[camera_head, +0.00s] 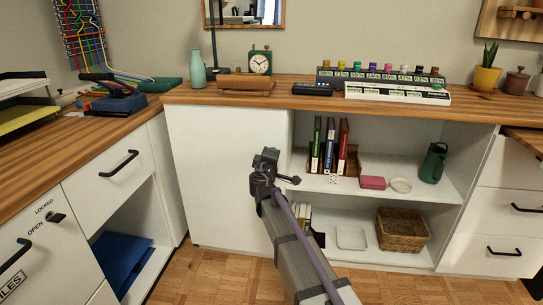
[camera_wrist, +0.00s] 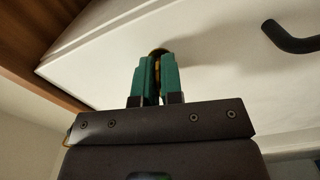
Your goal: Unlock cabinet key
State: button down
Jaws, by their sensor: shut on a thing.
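In the wrist view, my gripper (camera_wrist: 154,62) has teal fingers shut on a gold-coloured key (camera_wrist: 160,51). Only its rounded end and a thin strip between the fingers show. The fingertips are close against a white cabinet front (camera_wrist: 220,60); how deep the key sits in it is hidden. A black lock knob (camera_head: 57,217) sits on the left cabinet (camera_head: 100,210) beside the words LOCKED and OPEN.
A black handle (camera_wrist: 290,38) sticks out right of my gripper in the wrist view. In the head view, an open shelf unit holds books (camera_head: 330,145) and a basket (camera_head: 402,229). A wooden desktop (camera_head: 220,96) runs above the cabinets. Open floor lies below.

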jog(key=n, duration=0.2)
jog(key=shift+n, duration=0.3)
jog(key=c, duration=1.3)
grip_release()
jog(key=v, duration=1.1)
